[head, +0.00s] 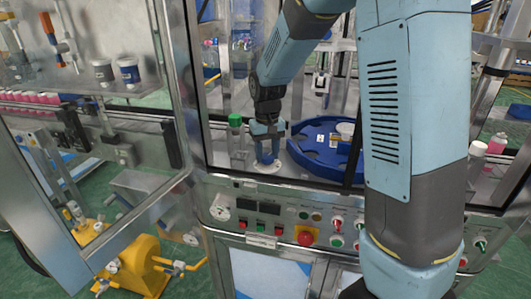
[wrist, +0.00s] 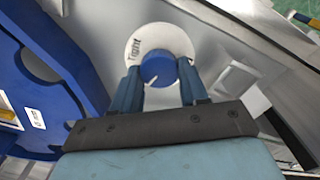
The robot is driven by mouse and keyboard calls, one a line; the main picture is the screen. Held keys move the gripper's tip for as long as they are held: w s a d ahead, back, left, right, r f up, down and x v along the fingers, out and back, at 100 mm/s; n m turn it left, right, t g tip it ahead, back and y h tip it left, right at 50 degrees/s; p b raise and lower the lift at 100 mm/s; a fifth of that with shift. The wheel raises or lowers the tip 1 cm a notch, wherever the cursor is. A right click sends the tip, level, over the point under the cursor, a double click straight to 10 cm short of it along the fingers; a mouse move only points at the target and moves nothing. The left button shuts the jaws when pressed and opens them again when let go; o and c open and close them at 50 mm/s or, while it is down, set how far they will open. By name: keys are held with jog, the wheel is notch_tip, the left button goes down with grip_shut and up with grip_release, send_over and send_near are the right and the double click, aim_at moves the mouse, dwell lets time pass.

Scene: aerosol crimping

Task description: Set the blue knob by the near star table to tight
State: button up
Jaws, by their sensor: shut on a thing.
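The blue knob (wrist: 158,66) sits on a round white dial plate (wrist: 172,35) in the wrist view, with the word "Tight" printed at the dial's upper left.
A green-capped item (head: 235,121) stands close left of my gripper. The machine's door frame (head: 193,90) is further left. A control panel with a red button (head: 306,236) is below the ledge. My own arm covers much of the right side.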

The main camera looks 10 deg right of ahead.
aim_at(267, 155)
jog(key=m, duration=0.5)
jog(key=shift+w+r, duration=0.1)
jog(key=shift+w, duration=0.05)
dwell(0.3)
jog(key=o, duration=1.1)
jog(key=shift+c, duration=0.2)
notch_tip(267, 155, up, 14)
jog(key=shift+f, duration=0.25)
jog(key=shift+d, duration=0.1)
